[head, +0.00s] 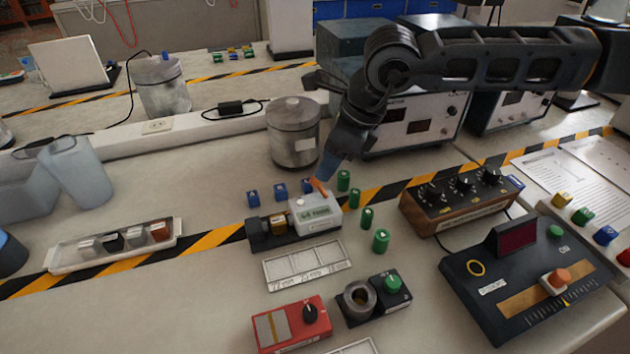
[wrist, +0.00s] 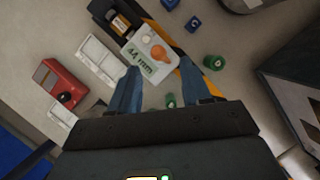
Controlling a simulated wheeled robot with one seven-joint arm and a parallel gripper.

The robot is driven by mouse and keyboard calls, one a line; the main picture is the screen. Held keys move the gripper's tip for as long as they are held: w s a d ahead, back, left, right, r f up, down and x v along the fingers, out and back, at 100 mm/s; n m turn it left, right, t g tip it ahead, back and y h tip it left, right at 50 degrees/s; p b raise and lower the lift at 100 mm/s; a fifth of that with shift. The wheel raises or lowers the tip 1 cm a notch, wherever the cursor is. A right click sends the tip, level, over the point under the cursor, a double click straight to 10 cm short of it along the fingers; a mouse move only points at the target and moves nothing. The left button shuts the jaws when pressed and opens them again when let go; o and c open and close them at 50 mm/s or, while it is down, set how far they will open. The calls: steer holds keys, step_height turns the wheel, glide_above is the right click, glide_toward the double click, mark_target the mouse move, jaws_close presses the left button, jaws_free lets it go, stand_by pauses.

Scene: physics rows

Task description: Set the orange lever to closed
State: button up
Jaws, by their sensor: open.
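The orange lever (head: 317,186) sits on top of a white box (head: 322,215) at the right end of a dark base on the table. In the wrist view the lever (wrist: 159,54) shows as an orange shape on the white box (wrist: 139,63), which carries a "44 mm" label. My gripper (head: 326,178) points down close above the lever, its blue fingers hiding part of it in the head view. In the wrist view the gripper (wrist: 158,68) is open, with one fingertip to each side of the lever and nothing held. Contact cannot be told.
Several green cylinders (head: 381,240) stand right of the box and blue cubes (head: 280,190) behind it. A metal canister (head: 294,135) stands behind. A knob box (head: 455,200) and a slider console (head: 525,280) are at right. A red box (head: 292,326) is in front.

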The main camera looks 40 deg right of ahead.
mark_target(315, 182)
steer(key=shift+p+x, duration=0.5)
steer(key=shift+x, duration=3.05)
steer(key=shift+a, duration=0.15)
jaws_close()
